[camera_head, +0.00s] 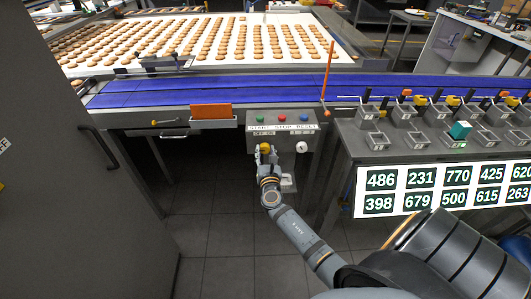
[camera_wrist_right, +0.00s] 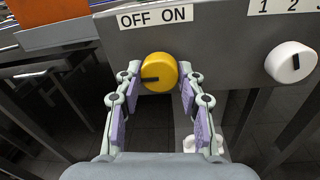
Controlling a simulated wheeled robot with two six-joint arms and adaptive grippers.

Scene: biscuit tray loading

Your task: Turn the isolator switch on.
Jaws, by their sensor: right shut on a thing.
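The isolator switch is a round yellow knob (camera_wrist_right: 158,72) on the front of the grey control box (camera_wrist_right: 225,40), under a white label (camera_wrist_right: 156,17) reading OFF on the left and ON on the right. Its black pointer mark lies level and points left, to the OFF side. My right gripper (camera_wrist_right: 156,88) has its two fingers closed on either side of the knob, and the knob sits between the fingertips. In the head view the right gripper (camera_head: 265,152) reaches up to the yellow knob (camera_head: 265,147), partly covering it. My left gripper is not in view.
A white knob (camera_wrist_right: 291,62) marked 1 2 3 sits right of the switch. Green, red and blue buttons (camera_head: 282,118) are above. The blue conveyor (camera_head: 210,91) and biscuit tray (camera_head: 318,60) lie behind.

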